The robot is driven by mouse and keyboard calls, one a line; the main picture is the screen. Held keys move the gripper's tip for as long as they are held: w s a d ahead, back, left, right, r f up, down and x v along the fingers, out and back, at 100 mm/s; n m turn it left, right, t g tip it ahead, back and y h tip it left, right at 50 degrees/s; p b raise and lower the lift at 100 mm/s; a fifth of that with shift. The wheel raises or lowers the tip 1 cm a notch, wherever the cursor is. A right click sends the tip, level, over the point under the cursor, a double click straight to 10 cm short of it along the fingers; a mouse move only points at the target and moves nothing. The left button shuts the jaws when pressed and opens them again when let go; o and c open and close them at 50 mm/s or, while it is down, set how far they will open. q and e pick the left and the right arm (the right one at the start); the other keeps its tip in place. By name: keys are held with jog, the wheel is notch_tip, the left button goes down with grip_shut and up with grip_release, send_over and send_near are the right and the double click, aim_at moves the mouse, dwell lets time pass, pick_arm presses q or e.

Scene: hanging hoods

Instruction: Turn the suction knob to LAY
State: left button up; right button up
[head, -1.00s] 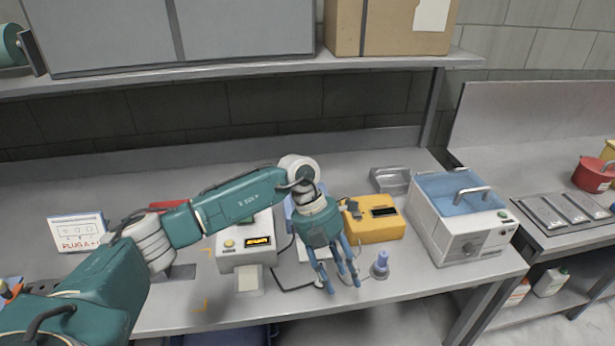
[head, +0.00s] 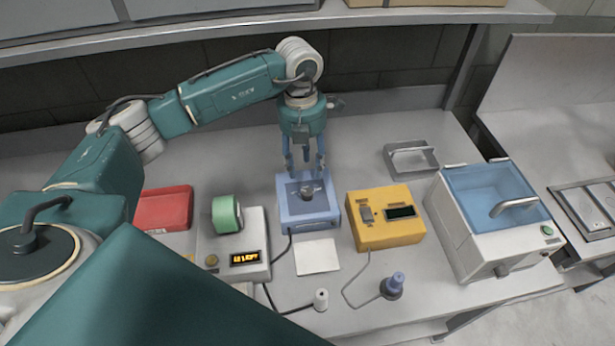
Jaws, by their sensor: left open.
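A blue box-shaped unit (head: 293,213) stands on the bench near the middle of the head view. A small dark grey round knob (head: 307,192) sits on its top. It looks like the suction knob, but I can read no LAY marking or pointer position. My left gripper (head: 304,166) hangs fingers-down over the back part of the blue unit. Its blue fingers are spread and empty, with the tips just behind the knob in the picture. I cannot tell whether they touch the unit. My right gripper is not in view.
A white unit with a green roll (head: 227,214) and lit display stands left, beside a red tray (head: 165,208). A yellow box (head: 385,218) and a blue-lidded tank (head: 493,195) stand right.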

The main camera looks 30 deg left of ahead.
pick_arm(q)
jog(key=p, duration=0.2)
send_over(307, 191)
jog(key=f, duration=0.4)
jog(key=shift+s+a+f, duration=0.1)
jog(key=shift+s+f, duration=0.1)
jog(key=shift+f, duration=0.1)
jog(key=f, duration=0.2)
jog(key=f+p, duration=0.1)
jog(key=f, duration=0.1)
jog(key=shift+w+f, duration=0.2)
jog(key=shift+f, duration=0.2)
jog(key=c, duration=0.4)
grip_shut()
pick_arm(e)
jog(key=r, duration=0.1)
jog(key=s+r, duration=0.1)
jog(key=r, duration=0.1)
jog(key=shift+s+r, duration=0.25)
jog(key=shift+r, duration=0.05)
